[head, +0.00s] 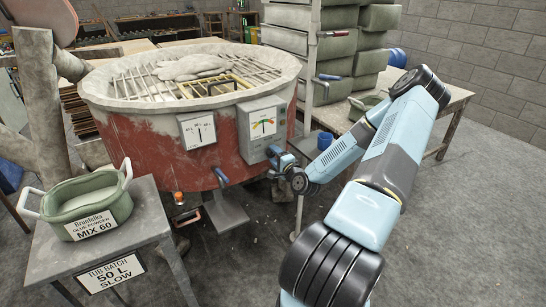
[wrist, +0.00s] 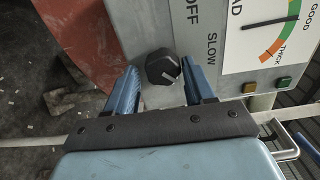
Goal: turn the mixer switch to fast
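The mixer is a red round tub (head: 155,130) with a pale rim and a grid on top. A grey control box (head: 263,105) on its side carries a gauge with a coloured scale. In the wrist view the black switch knob (wrist: 162,66) sits on the box face, with a short pale mark on it. The words OFF and SLOW are printed beside it; no FAST label is visible. My gripper (wrist: 161,75) is open, its blue fingers on either side of the knob; contact is unclear. In the head view my gripper (head: 276,157) is at the box's lower edge.
A second dial (head: 197,130) is left of the box. A green tub (head: 90,205) labelled MIX 60 stands on a side table with a sign (head: 110,272) reading TUB BATCH 50 L SLOW. Green crates (head: 375,45) are stacked behind.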

